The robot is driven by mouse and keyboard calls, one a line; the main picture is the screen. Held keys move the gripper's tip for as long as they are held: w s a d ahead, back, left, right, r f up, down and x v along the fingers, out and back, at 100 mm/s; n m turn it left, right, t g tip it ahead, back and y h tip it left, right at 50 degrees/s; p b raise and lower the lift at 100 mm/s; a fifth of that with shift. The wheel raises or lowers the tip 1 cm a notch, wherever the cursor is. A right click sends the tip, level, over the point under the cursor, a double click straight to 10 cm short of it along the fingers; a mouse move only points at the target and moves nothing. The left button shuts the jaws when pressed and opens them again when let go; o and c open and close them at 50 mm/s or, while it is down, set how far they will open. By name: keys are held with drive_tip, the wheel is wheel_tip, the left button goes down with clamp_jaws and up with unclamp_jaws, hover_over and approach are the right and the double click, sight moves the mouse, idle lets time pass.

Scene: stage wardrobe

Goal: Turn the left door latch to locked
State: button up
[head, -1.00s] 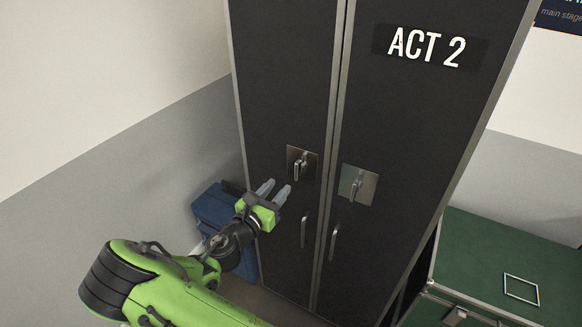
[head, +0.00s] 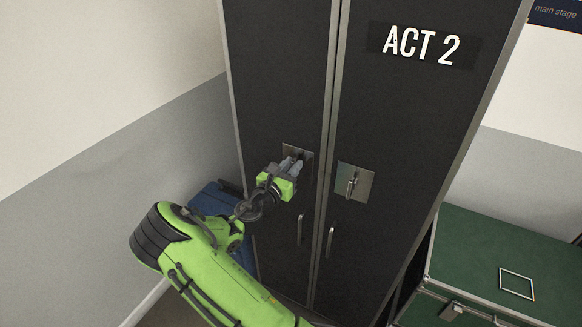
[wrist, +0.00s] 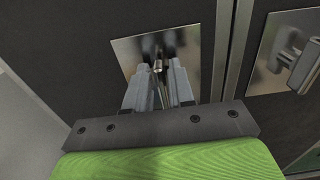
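The left door latch is a small metal handle (wrist: 158,67) on a square steel plate (head: 308,153) on the cabinet's left door. My gripper (head: 293,163) is at this latch, its fingers close together on either side of the handle. In the wrist view my gripper (wrist: 159,80) has the handle between its grey fingers, with little or no gap, so it looks shut on it. The handle points roughly down the door; the fingers hide part of it in the head view.
The right door has its own latch (head: 351,184) close by, with its handle pointing down. Two vertical pull handles (head: 300,229) (head: 330,241) sit below. A blue case (head: 213,199) stands at left by the wall, and a green trunk (head: 475,262) at right.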

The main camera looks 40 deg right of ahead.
drive_tip(key=shift+f, duration=0.1)
clamp_jaws()
drive_tip(key=m+b, duration=0.4)
drive_tip(key=m, duration=0.2)
drive_tip(key=s+f+m+b, duration=0.1)
drive_tip(key=m+b, duration=0.3)
drive_tip(key=m, duration=0.2)
drive_tip(key=f+m+b, duration=0.1)
drive_tip(key=m+b, duration=0.4)
drive_tip(key=m, duration=0.1)
drive_tip(key=shift+s+d, duration=0.15)
drive_tip(key=shift+s, duration=0.25)
drive_tip(key=shift+r, duration=0.1)
